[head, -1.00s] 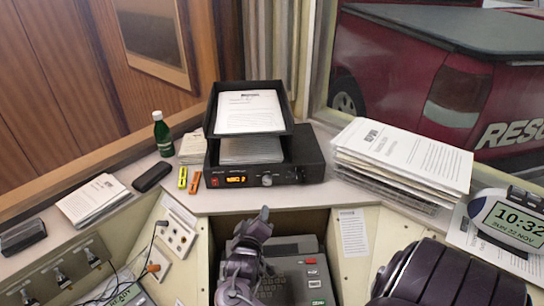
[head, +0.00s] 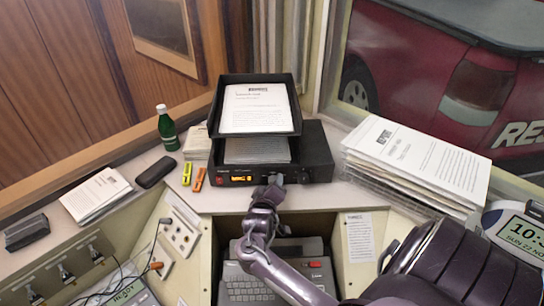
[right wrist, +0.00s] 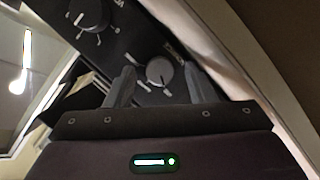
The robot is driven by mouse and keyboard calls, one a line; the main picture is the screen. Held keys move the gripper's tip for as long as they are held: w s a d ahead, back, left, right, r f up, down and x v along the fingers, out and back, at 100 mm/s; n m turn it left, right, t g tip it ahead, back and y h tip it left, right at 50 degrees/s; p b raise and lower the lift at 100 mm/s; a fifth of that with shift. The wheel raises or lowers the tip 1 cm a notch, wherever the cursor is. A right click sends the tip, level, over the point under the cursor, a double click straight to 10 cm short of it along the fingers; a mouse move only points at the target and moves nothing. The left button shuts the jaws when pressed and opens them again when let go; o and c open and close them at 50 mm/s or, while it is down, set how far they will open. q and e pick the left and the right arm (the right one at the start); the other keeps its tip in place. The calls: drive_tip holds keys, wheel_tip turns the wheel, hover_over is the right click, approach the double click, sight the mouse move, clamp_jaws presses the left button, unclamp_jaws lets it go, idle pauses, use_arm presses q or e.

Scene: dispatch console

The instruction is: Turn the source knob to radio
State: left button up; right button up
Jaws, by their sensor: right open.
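The black console unit (head: 240,179) with an orange display stands on the shelf under a paper tray. My right gripper (head: 272,181) is at its front face and hides the knob area in the head view. In the right wrist view, a small round grey knob (right wrist: 160,72) with a pointer line lies between the two fingertips of my open right gripper (right wrist: 160,82). The fingers are on either side of it; I cannot tell whether they touch it. A larger knob (right wrist: 91,14) with tick marks is farther up the same panel. The small knob's label is not readable. My left gripper is not in view.
The black paper tray (head: 214,122) sits on the unit. A thick paper stack (head: 400,165) is to the right. A green bottle (head: 167,130) and two markers (head: 193,177) are to the left. A keypad device (head: 245,285) is in the recess below.

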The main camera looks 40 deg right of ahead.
drive_tip(key=c, duration=1)
drive_tip(key=shift+o, duration=0.2)
